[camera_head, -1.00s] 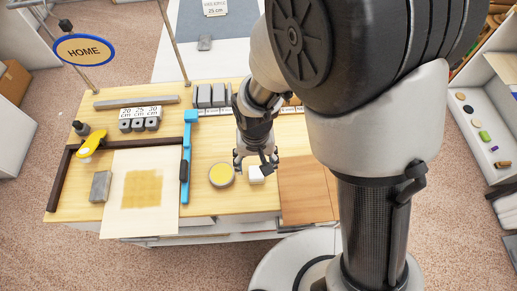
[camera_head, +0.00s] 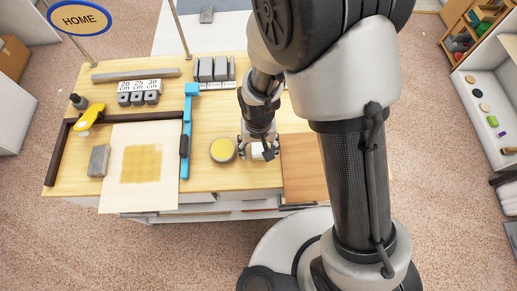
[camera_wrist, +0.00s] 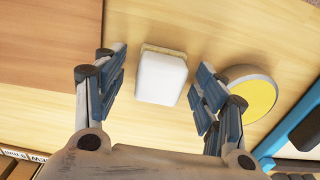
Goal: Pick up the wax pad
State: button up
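The wax pad seems to be the small white block with a tan layer along one edge. It lies on the wooden bench top (camera_head: 215,120), partly hidden by my gripper in the head view, where the pad (camera_head: 256,152) shows white. In the wrist view the pad (camera_wrist: 161,78) lies between the two sets of fingers. My gripper (camera_wrist: 158,88) is open, pointing down at the pad, with a gap on both sides. In the head view my gripper (camera_head: 259,150) is directly over the pad. I cannot tell how high it is.
A round tin with a yellow top (camera_head: 222,150) stands just left of the pad, close to one finger in the wrist view (camera_wrist: 249,95). A brown board (camera_head: 308,165) lies to the right. A blue bar (camera_head: 187,135) and a pale sheet (camera_head: 118,195) lie farther left.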

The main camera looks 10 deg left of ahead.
aim_at(259, 147)
jog(key=c, duration=1.1)
jog(key=shift+c, duration=0.2)
notch_tip(259, 147, up, 20)
jog(key=p, duration=0.5)
jog(key=shift+p, duration=0.4)
jog(key=o, duration=0.5)
jog(key=c, duration=0.3)
